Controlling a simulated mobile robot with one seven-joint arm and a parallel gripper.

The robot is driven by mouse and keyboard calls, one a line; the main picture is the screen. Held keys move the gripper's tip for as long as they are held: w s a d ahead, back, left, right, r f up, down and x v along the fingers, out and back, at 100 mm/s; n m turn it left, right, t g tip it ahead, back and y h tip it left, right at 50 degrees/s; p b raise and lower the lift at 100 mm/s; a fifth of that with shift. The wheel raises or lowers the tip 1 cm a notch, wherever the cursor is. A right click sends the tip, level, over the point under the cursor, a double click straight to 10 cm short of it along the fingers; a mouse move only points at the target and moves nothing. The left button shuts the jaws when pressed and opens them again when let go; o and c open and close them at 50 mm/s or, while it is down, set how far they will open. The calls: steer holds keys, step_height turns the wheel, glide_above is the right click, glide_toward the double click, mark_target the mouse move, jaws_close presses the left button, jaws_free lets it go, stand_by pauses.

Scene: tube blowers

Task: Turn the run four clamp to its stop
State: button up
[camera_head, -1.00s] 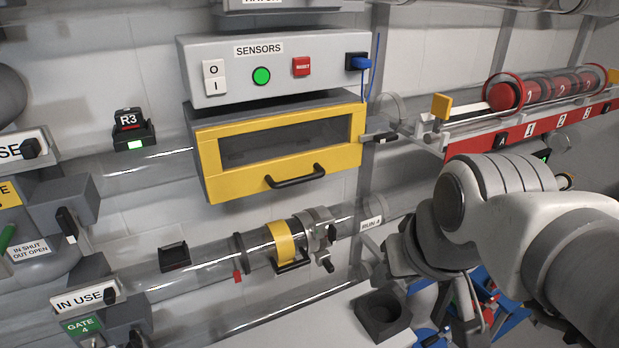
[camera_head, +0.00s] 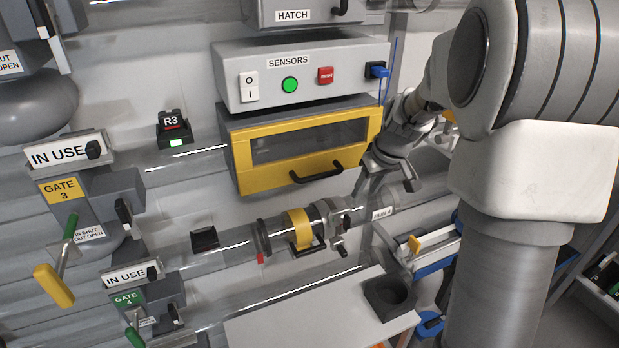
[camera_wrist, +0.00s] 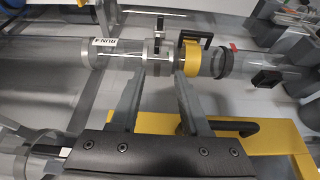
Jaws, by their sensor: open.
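The run four tube (camera_head: 230,255) is clear and runs along the wall, with a RUN 4 label (camera_head: 383,212) at its right. The clamp (camera_head: 335,220) is a grey metal collar on this tube, with a dark lever hanging at its front. A yellow sleeve (camera_head: 299,228) with a black handle sits just left of it. My gripper (camera_head: 388,186) is open and empty, above and right of the clamp. In the wrist view my gripper's fingers (camera_wrist: 161,80) point toward the tube by the clamp (camera_wrist: 158,48), apart from its lever. The yellow sleeve (camera_wrist: 191,55) is beside it.
A yellow-framed drawer (camera_head: 305,150) with a black handle is close to my gripper, above the tube. The SENSORS box (camera_head: 300,75) is over it. A white bench (camera_head: 290,318) with a dark square holder (camera_head: 390,296) stands below. Gate 4 (camera_head: 140,300) is at left.

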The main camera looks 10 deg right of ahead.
mark_target(349, 218)
steer(key=x, duration=0.6)
steer(key=p+x, duration=0.1)
steer(key=x, duration=1.2)
steer(key=shift+w+d, duration=0.25)
jaws_close()
